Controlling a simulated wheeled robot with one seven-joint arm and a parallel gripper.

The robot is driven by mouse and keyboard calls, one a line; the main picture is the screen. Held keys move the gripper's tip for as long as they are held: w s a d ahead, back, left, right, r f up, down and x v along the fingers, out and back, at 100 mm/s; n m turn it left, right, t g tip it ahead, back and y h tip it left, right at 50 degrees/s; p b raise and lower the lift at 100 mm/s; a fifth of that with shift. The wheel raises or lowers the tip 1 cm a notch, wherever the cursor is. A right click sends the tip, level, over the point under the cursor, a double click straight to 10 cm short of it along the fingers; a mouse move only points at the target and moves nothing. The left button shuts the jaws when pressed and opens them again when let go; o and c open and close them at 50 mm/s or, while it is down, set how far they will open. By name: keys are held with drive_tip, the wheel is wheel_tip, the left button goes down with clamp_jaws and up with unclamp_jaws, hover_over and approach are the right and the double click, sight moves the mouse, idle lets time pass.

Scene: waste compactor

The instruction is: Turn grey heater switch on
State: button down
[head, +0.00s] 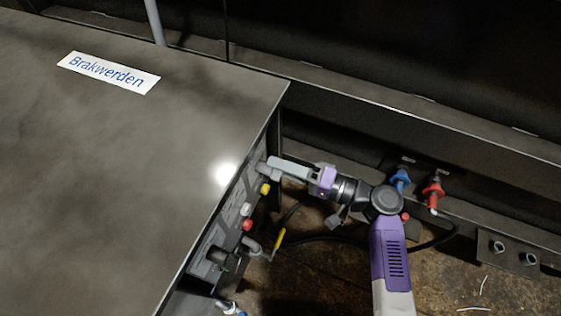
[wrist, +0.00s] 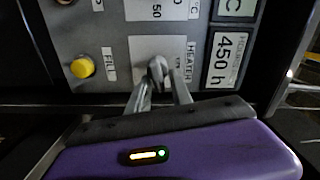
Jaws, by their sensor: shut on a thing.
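The grey heater switch (wrist: 157,68) shows in the wrist view on a light plate marked HEATER, in the middle of the control panel. My gripper (wrist: 160,82) is at the switch, with a finger on each side, shut on it. The switch's on or off position cannot be told. In the head view my gripper (head: 266,166) reaches left to the far end of the panel on the side of the big dark box, and its fingertips hide most of the switch.
A yellow button (wrist: 82,67) sits left of the switch, and an hour counter (wrist: 231,60) sits right. In the head view, the panel also has a white button (head: 246,209), a red button (head: 247,224) and a black knob (head: 217,255). Blue (head: 400,179) and red (head: 433,190) valve handles stand right of my arm.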

drive_tip(key=shift+f+m+p, duration=0.2)
drive_tip(key=shift+m+p, duration=0.25)
drive_tip(key=shift+m, duration=0.65)
drive_tip(key=c, duration=1.5)
unclamp_jaws()
drive_tip(key=shift+o, duration=0.2)
drive_tip(key=v, duration=0.8)
